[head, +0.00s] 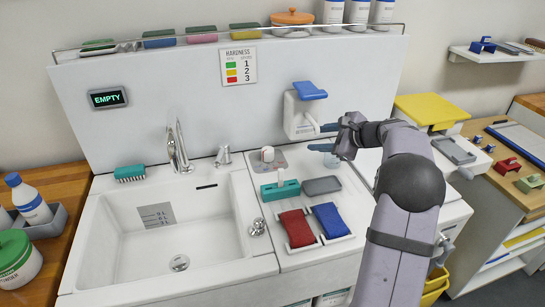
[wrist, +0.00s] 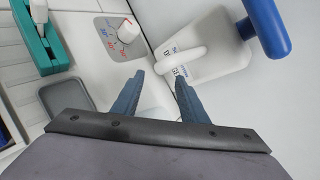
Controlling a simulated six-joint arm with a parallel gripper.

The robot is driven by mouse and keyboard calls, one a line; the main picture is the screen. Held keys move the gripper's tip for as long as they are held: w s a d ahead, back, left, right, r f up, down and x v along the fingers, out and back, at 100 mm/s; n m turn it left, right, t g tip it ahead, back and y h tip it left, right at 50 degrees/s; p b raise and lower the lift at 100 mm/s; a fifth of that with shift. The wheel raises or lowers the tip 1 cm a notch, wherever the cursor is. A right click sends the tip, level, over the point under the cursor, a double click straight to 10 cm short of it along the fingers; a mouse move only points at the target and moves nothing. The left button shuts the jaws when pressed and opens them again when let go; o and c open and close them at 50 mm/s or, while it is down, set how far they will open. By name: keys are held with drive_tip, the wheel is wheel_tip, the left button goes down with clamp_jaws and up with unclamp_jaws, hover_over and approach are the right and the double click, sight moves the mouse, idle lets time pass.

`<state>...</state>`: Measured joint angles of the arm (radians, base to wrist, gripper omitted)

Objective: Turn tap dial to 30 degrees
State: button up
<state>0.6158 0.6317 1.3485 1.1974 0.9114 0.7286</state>
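The tap dial (head: 267,154) is a white knob on a grey plate behind the counter's teal holder. In the wrist view the dial (wrist: 127,32) shows at the upper middle, its plate (wrist: 104,40) printed with red and blue marks too small to read surely. The tap (head: 178,150) stands at the back of the white sink (head: 120,225). My gripper (head: 322,138) is open and empty, to the right of the dial and apart from it. In the wrist view my gripper (wrist: 160,78) has its fingers spread with nothing between them.
A white dispenser (head: 299,119) with a blue lever (head: 310,91) is on the back wall close to my gripper. A teal holder (head: 281,191), a grey tray (head: 321,185), and red (head: 297,229) and blue (head: 331,220) pads lie in front. A display (head: 108,98) reads EMPTY.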

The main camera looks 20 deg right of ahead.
sight(268, 154)
drive_tip(key=a+f+m+y, duration=0.1)
drive_tip(key=a, duration=0.2)
drive_tip(key=a+f+m+y, duration=0.1)
drive_tip(key=a+f+m, duration=0.1)
drive_tip(key=a, duration=0.1)
drive_tip(key=w+a+f+m+y, duration=0.1)
drive_tip(key=a, duration=0.2)
drive_tip(key=shift+f+m+y+b, duration=0.25)
drive_tip(key=shift+m+y+b, duration=0.05)
drive_tip(key=shift+m+y, duration=0.1)
drive_tip(key=shift+p+x, duration=0.9)
drive_tip(key=shift+x, duration=2.7)
drive_tip(key=c, duration=0.8)
